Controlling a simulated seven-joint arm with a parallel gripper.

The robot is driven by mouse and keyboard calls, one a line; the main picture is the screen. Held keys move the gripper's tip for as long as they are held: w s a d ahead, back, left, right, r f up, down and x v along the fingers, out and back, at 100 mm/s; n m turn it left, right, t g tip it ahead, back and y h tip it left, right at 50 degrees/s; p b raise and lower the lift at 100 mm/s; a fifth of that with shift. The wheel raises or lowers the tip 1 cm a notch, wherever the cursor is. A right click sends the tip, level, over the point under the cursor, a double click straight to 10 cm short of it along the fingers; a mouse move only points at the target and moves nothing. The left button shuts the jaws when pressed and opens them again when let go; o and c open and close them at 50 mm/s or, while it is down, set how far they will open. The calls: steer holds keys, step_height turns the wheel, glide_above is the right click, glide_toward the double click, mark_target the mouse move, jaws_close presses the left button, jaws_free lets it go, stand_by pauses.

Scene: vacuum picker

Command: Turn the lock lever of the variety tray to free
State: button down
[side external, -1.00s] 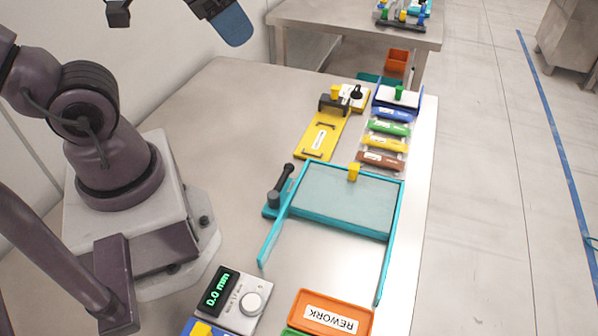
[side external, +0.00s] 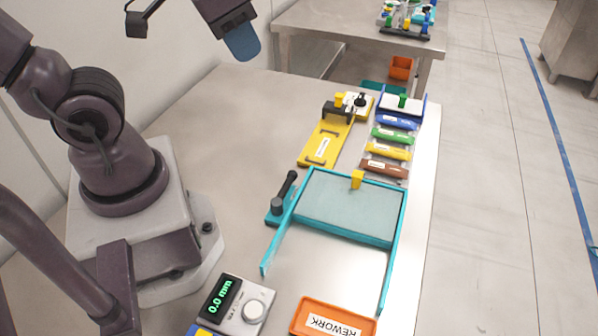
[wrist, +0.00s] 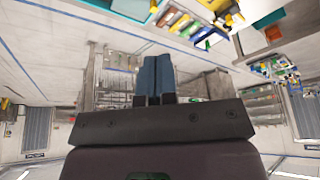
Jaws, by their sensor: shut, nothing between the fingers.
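My gripper (side external: 243,43) is shut and empty, high above the back of the table at the top of the side view. Its blue fingers also show pressed together in the wrist view (wrist: 154,80). A black lever (side external: 285,188) stands tilted on a small teal base at the left side of a teal frame (side external: 268,250) with a grey panel (side external: 345,208). A tray with several coloured bars (side external: 390,151) lies at the back right. I cannot tell for sure which is the variety tray. My gripper is well apart from the lever and both fixtures.
A yellow plate (side external: 325,146) with a black clamp lies behind the frame. A grey box (side external: 238,305) reading 0.0 mm and an orange REWORK tray (side external: 332,322) are in front. Bare table lies between my base and the fixtures.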

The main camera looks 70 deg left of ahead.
steer(key=w+d+f+m+g+y, duration=0.1)
steer(key=w+f+m+g, duration=0.5)
steer(key=w+f, duration=1)
step_height(320, 180, down, 3)
steer(key=shift+w+d+r+m+g+y, duration=0.15)
steer(key=shift+w+m+g+y, duration=0.15)
steer(key=shift+g+y, duration=0.25)
